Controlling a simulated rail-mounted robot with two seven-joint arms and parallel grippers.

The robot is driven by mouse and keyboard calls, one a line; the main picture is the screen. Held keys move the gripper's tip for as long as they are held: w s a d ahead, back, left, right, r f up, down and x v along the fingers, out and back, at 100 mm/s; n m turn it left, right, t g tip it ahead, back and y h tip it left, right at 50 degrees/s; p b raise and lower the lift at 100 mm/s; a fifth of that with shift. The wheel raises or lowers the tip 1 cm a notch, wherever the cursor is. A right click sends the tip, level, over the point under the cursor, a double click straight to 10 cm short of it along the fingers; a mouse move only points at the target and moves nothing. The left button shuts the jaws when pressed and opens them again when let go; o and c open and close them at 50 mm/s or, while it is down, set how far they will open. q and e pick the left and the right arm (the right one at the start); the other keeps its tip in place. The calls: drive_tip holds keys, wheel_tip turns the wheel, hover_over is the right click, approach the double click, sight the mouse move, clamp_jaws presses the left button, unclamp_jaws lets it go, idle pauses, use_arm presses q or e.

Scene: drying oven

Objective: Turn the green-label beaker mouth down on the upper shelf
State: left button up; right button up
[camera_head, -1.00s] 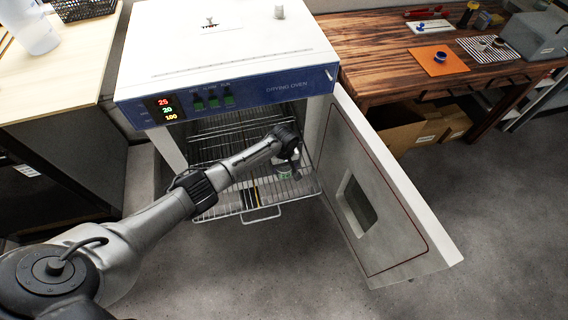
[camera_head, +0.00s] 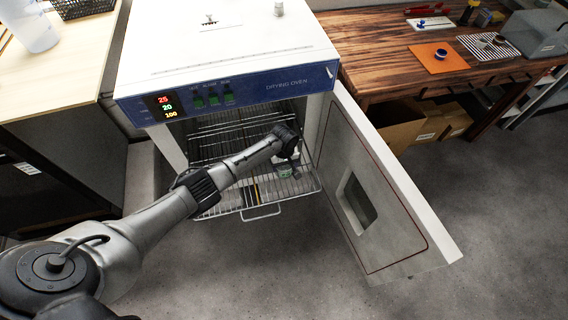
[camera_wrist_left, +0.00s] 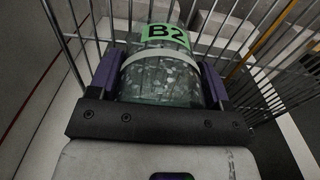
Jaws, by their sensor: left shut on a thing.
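The green-label beaker (camera_wrist_left: 163,72) shows in the left wrist view with "B2" on its green label, between the two purple-edged fingers of my left gripper (camera_wrist_left: 162,85). The left gripper is shut on it. In the head view, the beaker (camera_head: 285,170) is a small pale shape with a bit of green below my left gripper (camera_head: 288,158), at the right part of the pulled-out wire shelf (camera_head: 225,207). The beaker's mouth is hard to make out, and I cannot tell whether its base touches the wires. My right gripper is not in view.
The drying oven (camera_head: 240,90) stands open, its door (camera_head: 385,190) swung out to the right, close beside the gripper. More wire rack (camera_head: 215,125) shows inside the oven. A wooden table (camera_head: 380,55) stands right; a pale bench (camera_head: 70,65) stands left.

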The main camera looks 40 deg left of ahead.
use_arm(q)
drive_tip(key=shift+f, duration=0.25)
drive_tip(key=o, duration=1)
drive_tip(key=shift+o, duration=0.5)
wheel_tip(320, 180, up, 12)
drive_tip(key=p, duration=0.6)
drive_tip(key=shift+r, duration=0.95)
